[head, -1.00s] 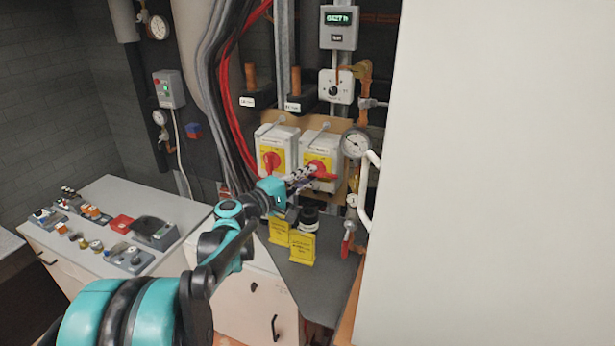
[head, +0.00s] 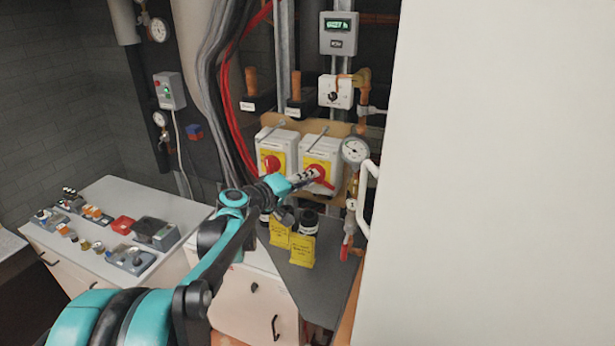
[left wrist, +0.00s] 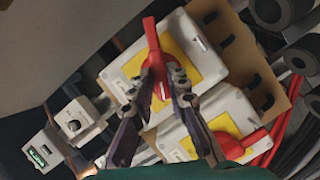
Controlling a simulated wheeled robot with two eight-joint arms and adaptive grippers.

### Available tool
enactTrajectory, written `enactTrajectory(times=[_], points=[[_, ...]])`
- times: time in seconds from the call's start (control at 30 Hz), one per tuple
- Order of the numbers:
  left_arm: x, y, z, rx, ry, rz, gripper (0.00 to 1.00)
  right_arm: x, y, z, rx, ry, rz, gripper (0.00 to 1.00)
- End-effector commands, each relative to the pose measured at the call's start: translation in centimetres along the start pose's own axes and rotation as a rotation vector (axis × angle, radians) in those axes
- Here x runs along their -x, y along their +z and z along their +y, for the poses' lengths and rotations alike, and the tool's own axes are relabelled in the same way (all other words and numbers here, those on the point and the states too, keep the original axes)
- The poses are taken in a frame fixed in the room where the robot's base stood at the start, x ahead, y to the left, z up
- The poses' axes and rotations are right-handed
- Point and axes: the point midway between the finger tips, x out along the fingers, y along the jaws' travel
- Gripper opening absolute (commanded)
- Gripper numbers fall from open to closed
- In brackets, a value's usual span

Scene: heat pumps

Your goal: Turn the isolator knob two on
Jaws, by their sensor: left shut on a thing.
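Two white isolator boxes with yellow plates and red knobs hang side by side on the board. The right isolator's red knob (head: 326,183) is partly hidden by my left gripper (head: 312,176). In the left wrist view, the fingers of my left gripper (left wrist: 164,84) are shut on this red knob (left wrist: 152,42), around its lower part. Its long end sticks out past the fingertips. The left isolator's red knob (head: 271,164) is free; it also shows in the left wrist view (left wrist: 232,147). I cannot read labels on the boxes. My right gripper is not in view.
Two yellow tags (head: 302,250) and black caps stand on the grey ledge below the isolators. A pressure gauge (head: 355,150) and white pipe are just right of them. A large pale panel (head: 500,170) fills the right side. Red and grey cables run at left.

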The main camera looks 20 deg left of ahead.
Motion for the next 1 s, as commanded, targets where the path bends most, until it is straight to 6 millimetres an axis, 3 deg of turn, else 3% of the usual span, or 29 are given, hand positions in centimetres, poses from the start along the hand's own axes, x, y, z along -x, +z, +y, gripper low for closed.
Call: enactTrajectory(times=[1.0], points=[[-0.1,0.5,0.7,-0.859,-0.354,-0.004,0.0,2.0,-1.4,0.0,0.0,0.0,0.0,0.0]])
